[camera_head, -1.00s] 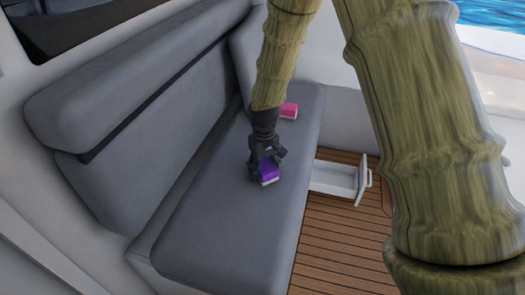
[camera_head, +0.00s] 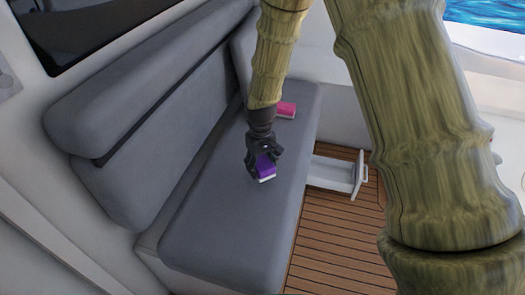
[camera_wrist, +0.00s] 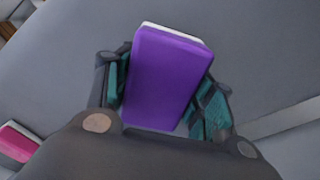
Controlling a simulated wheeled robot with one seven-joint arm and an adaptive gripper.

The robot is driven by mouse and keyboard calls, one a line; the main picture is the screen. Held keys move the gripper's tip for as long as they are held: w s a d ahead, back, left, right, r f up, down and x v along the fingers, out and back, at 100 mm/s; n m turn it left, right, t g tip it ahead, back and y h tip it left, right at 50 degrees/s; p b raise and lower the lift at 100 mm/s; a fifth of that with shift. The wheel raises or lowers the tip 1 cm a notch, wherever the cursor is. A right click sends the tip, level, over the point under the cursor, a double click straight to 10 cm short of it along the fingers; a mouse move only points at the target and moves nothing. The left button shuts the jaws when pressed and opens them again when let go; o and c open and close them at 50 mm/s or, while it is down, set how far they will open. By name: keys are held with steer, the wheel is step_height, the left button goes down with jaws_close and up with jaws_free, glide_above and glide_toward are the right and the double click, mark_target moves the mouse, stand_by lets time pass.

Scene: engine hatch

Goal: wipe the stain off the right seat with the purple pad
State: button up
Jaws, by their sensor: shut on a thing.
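The purple pad (camera_head: 264,167) has a white underside and is held between the fingers of my gripper (camera_head: 263,158), over the grey seat (camera_head: 225,225). In the wrist view the pad (camera_wrist: 165,78) fills the space between the teal-lined fingers of my gripper (camera_wrist: 168,95). The pad is low at the seat cushion; I cannot tell whether it touches the surface. No stain shows on the visible part of the seat; the area under the pad and gripper is hidden.
A pink pad (camera_head: 286,110) lies on the seat's far end, and it also shows in the wrist view (camera_wrist: 18,143). An open white drawer (camera_head: 332,176) sticks out beside the seat over the wooden floor (camera_head: 325,235). The grey backrest (camera_head: 165,130) rises at the left.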

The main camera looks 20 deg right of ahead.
steer(key=shift+r+p, duration=1.75)
steer(key=shift+r, duration=0.65)
